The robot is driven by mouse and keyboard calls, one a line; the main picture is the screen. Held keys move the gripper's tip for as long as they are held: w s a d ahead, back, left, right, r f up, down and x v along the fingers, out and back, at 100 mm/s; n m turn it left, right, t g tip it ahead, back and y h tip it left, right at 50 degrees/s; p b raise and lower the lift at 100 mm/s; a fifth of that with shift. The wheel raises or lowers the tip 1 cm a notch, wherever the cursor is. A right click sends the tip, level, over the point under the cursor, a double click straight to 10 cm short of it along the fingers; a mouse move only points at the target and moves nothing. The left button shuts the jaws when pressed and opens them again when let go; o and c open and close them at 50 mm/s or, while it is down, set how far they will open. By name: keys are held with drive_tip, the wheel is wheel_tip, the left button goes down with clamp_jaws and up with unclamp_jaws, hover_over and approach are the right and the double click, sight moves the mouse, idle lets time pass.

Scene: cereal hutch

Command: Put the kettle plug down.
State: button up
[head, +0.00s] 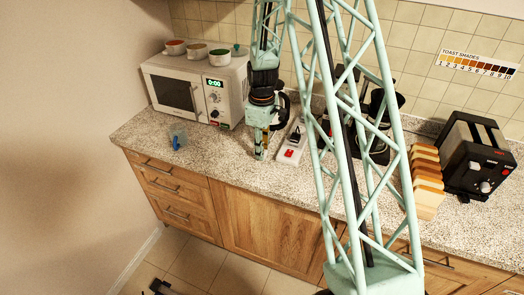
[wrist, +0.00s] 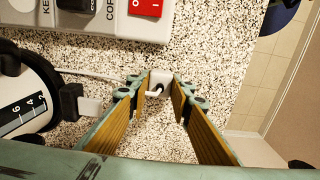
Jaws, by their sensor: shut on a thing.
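My gripper (head: 261,154) points down close above the counter, left of the power strip (head: 283,157). In the wrist view my gripper (wrist: 161,88) is shut on the small white kettle plug (wrist: 160,75), held between the fingertips. A thin pale cord (wrist: 100,76) runs from the plug leftward toward the kettle (wrist: 22,95). The counter shows around the plug; I cannot tell whether the plug touches it. In the head view the kettle (head: 282,113) is partly hidden behind my gripper, and the plug is not clearly visible. The power strip (wrist: 120,27) with its red switch lies at the top of the wrist view.
A white microwave (head: 190,88) with several small bowls on top stands at left. A clear cup with something blue (head: 177,139) is near the front left edge. A coffee maker (head: 380,120), bread slices (head: 426,180) and a black toaster (head: 478,150) are at right.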

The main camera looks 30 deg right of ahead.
drive_tip(key=shift+f, duration=0.2)
drive_tip(key=o, duration=1.1)
drive_tip(key=shift+c, duration=0.2)
drive_tip(key=shift+r, duration=0.15)
drive_tip(key=shift+r+p, duration=0.45)
drive_tip(key=shift+r, duration=0.1)
wheel_tip(320, 180, up, 12)
idle(0.4)
